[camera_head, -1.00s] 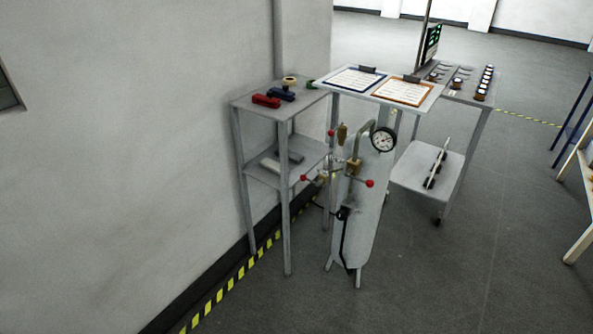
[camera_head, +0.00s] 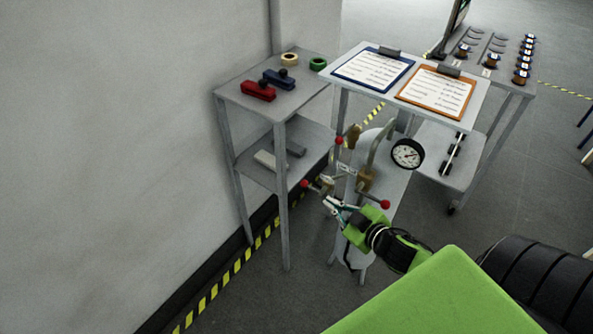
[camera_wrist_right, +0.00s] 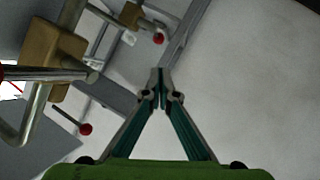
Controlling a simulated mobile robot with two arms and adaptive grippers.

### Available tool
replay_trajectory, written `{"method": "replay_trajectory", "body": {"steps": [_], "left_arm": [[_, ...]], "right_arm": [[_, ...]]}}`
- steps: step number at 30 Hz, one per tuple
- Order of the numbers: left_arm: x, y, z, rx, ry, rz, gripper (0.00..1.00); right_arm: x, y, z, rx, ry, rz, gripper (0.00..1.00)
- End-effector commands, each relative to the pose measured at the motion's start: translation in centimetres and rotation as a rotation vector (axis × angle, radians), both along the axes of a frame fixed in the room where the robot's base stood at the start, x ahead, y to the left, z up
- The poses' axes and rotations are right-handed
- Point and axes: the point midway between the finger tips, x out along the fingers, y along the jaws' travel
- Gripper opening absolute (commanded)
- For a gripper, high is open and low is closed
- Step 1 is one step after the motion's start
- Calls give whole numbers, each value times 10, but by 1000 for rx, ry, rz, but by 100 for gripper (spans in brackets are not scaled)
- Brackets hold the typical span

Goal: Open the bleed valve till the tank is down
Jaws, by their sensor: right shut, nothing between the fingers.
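The grey tank (camera_head: 388,190) stands upright on legs, with a round pressure gauge (camera_head: 407,153) on a bent pipe at its top. Its brass valve fittings (camera_head: 366,180) carry T-bars and levers with red ball ends, one at the left (camera_head: 304,184), one higher up (camera_head: 339,141) and one at the right (camera_head: 385,204). I cannot tell which is the bleed valve. My right gripper (camera_head: 328,201) is shut and empty in front of the fittings, close to the left red ball. In the right wrist view its fingertips (camera_wrist_right: 160,74) meet, with red balls (camera_wrist_right: 86,128) and brass fittings (camera_wrist_right: 55,52) to the left.
A two-tier grey shelf (camera_head: 292,98) stands left of the tank, holding red (camera_head: 258,91) and blue (camera_head: 280,79) tools and tape rolls. Behind the tank a table holds two clipboards (camera_head: 374,70). A wall is at the left. My arm fills the lower right.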

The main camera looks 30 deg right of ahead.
Motion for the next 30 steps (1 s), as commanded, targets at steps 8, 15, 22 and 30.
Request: {"method": "replay_trajectory", "body": {"steps": [8,15,22,30], "left_arm": [[-1,1,1,1,1,0,40],[-5,4,1,5,6,-2,40],[-4,4,1,4,6,-1,40],[-4,4,2,4,5,-1,40]], "right_arm": [[4,6,17,-3,-28,19,0],[6,5,17,-2,-27,18,0],[29,6,10,-4,-29,18,0],[73,7,-7,-3,-29,17,0]]}}
